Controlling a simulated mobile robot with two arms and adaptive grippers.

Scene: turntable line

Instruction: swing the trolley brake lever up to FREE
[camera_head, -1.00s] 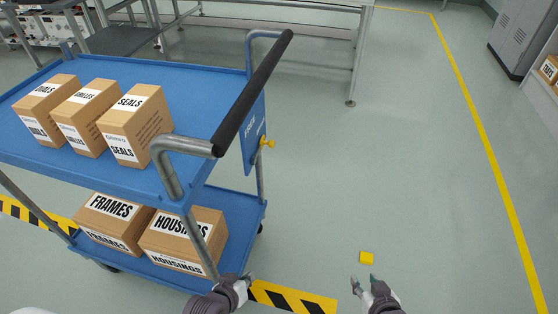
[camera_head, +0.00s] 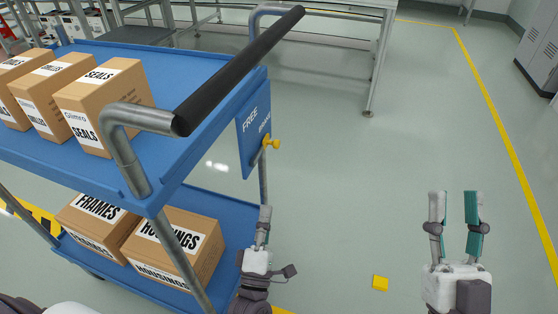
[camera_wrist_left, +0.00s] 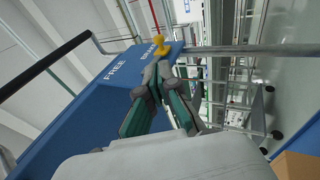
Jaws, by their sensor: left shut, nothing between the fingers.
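The brake lever shows as a yellow knob (camera_head: 274,142) at the edge of the blue plate (camera_head: 250,140) on the trolley's handle end. The plate carries the words FREE and BRAKE. In the left wrist view the knob (camera_wrist_left: 160,46) is at the BRAKE word, just beyond my fingertips. My left gripper (camera_head: 265,209) is shut and empty, below the knob and apart from it in the head view. Its fingertips (camera_wrist_left: 158,70) come together in the wrist view. My right gripper (camera_head: 456,196) is open and empty over the floor at the right.
The blue trolley (camera_head: 190,62) has a black handle bar (camera_head: 240,70) above the plate. Cartons stand on both shelves, including a SEALS box (camera_head: 105,105) and a HOUSINGS box (camera_head: 175,245). A small yellow block (camera_head: 380,283) lies on the floor. The floor right of the trolley is open.

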